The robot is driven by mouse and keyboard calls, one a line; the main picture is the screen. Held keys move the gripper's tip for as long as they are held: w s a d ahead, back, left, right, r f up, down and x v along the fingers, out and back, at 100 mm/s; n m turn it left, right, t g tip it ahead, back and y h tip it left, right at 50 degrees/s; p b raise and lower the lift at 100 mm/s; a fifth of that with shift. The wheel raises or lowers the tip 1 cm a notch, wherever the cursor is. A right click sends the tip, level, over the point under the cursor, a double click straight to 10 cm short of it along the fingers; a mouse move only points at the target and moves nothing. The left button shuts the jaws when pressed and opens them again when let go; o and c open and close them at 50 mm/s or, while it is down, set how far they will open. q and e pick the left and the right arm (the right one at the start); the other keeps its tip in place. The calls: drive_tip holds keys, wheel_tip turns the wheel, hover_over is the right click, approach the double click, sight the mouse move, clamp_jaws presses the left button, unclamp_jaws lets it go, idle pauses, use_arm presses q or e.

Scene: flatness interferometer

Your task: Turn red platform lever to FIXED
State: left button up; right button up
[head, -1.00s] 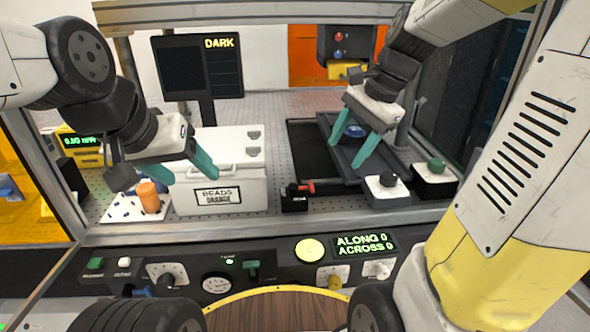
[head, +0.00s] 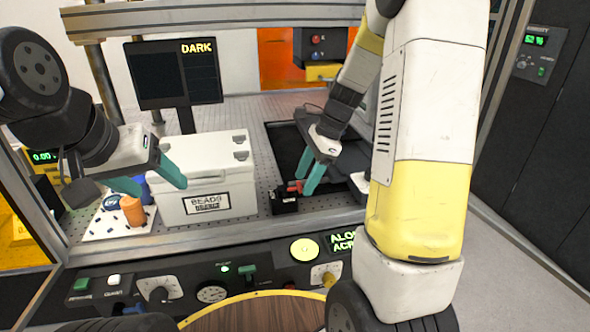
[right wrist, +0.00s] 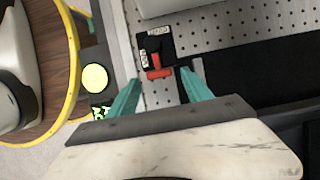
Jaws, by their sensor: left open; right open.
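The red platform lever (head: 295,186) sits on a small black block (head: 284,203) on the perforated bench, right of the white box. In the right wrist view the red lever (right wrist: 158,73) lies just beyond and between the fingertips, on the black block (right wrist: 154,45) with small white labels that I cannot read. My right gripper (head: 306,186) is open with teal fingers, close to the lever; in the right wrist view its fingers (right wrist: 163,83) stand either side of the lever's line. My left gripper (head: 160,184) is open and empty, in front of the white box.
The white BEADS box (head: 205,180) stands left of the lever. An orange cylinder (head: 133,211) stands on a spotted white mat (head: 100,225). A dark recessed tray (head: 285,145) lies behind the lever. The control panel (head: 190,285) runs along the front. A DARK screen (head: 160,75) stands behind.

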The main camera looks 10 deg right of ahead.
drive_tip(key=shift+f, duration=0.2)
drive_tip(key=shift+c, duration=0.2)
clamp_jaws()
